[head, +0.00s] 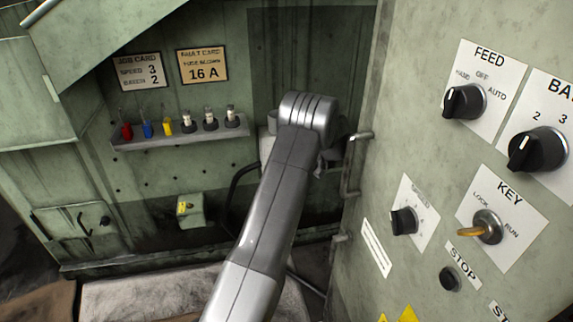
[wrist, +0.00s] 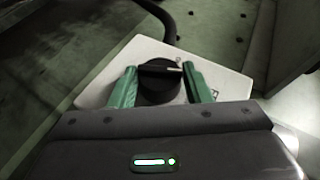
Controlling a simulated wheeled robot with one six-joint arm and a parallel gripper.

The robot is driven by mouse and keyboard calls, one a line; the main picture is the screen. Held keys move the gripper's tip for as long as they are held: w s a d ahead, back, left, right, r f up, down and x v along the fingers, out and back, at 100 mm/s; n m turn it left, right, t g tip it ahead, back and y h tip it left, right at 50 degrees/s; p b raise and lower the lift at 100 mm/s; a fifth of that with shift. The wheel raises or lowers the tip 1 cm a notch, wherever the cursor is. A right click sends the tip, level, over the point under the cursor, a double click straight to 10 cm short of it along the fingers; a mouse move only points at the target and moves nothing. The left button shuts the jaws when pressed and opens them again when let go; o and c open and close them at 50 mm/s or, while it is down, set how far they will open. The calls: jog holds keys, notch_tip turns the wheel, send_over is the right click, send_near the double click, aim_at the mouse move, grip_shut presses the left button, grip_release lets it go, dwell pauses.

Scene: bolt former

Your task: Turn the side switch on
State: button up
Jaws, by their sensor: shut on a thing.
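The side switch (wrist: 157,88) shows in the wrist view as a round black knob with a raised bar across it. A pale mark lies at the bar's right end. It sits on a white plate (wrist: 234,84), whose small markings are too faint to read. My gripper (wrist: 163,84) has its two green fingers on the left and right of the knob and is shut on it. In the head view my grey arm reaches toward the back, and the switch and fingers cannot be made out behind it.
A panel on the right carries a FEED knob (head: 464,101), a KEY switch (head: 487,227) and a STOP button (head: 450,279). A shelf (head: 180,138) with several fuses is at the back left. A dark cable (wrist: 153,14) runs above the plate.

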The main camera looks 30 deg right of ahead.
jog(key=shift+d+f+m+t+y+b, duration=0.15)
jog(key=shift+m+t+y+b, duration=0.3)
jog(key=shift+y, duration=0.45)
jog(key=shift+f+m+t+y+b, duration=0.3)
jog(key=shift+t+y, duration=0.25)
jog(key=shift+y, duration=0.35)
jog(key=o, duration=0.9)
jog(key=shift+r, duration=0.1)
jog(key=o, duration=0.4)
notch_tip(320, 180, up, 10)
jog(key=d+p, duration=0.1)
jog(key=p, duration=0.1)
jog(key=shift+d+p, duration=0.25)
jog(key=shift+p, duration=0.05)
jog(key=shift+w+a+r, duration=0.1)
jog(key=shift+a+r, duration=0.1)
jog(key=shift+a, duration=0.4)
jog(key=shift+w+a+r, duration=0.1)
jog(key=shift+a+r, duration=0.1)
jog(key=shift+a, duration=0.35)
jog(key=c, duration=0.4)
jog(key=shift+s+d+f, duration=0.2)
jog(key=shift+f, duration=0.1)
